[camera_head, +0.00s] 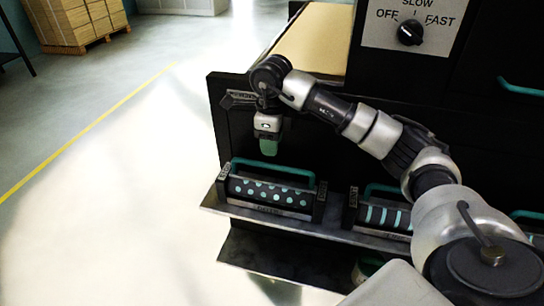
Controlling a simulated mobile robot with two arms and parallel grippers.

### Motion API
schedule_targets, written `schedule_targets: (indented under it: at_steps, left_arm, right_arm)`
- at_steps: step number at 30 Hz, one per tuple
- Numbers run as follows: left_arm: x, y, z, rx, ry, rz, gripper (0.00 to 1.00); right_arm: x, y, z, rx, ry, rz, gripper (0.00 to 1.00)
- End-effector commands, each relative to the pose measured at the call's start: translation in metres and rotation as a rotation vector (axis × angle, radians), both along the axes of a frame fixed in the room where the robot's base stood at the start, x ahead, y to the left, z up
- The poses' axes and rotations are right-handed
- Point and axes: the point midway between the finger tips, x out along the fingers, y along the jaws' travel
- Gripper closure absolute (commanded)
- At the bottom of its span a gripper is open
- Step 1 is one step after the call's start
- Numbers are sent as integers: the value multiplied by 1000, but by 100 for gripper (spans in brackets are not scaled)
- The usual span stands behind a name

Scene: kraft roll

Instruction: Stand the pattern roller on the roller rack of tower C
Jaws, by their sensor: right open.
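A dark pattern roller with teal dots (268,192) stands in a black frame with a teal handle, at the left end of a grey metal shelf (335,234). A second roller with pale teal stripes (383,216) stands to its right on the same shelf, partly hidden by my arm. My right gripper (268,147) points down just above the dotted roller's handle. It is open and appears apart from the handle, with nothing held. No label shows which tower this is, and I cannot tell which roller is meant. My left gripper is out of view.
A black machine body (228,125) rises behind the shelf, with a speed knob (410,33) on a pale panel and a tan paper surface (318,40). A yellow line (90,130) crosses the open floor on the left. Stacked cartons (78,22) stand far back.

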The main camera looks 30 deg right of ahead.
Motion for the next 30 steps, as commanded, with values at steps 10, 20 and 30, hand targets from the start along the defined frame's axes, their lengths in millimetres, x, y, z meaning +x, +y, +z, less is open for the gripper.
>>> schedule_targets:
  at_steps: [10,20,30]
  left_arm:
    - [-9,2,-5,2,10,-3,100]
    - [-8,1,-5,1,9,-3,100]
    - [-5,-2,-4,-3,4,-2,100]
  right_arm:
    - [0,0,37,1,1,-1,58]
    - [0,0,37,1,1,-1,58]
    - [1,29,22,106,-24,46,58]
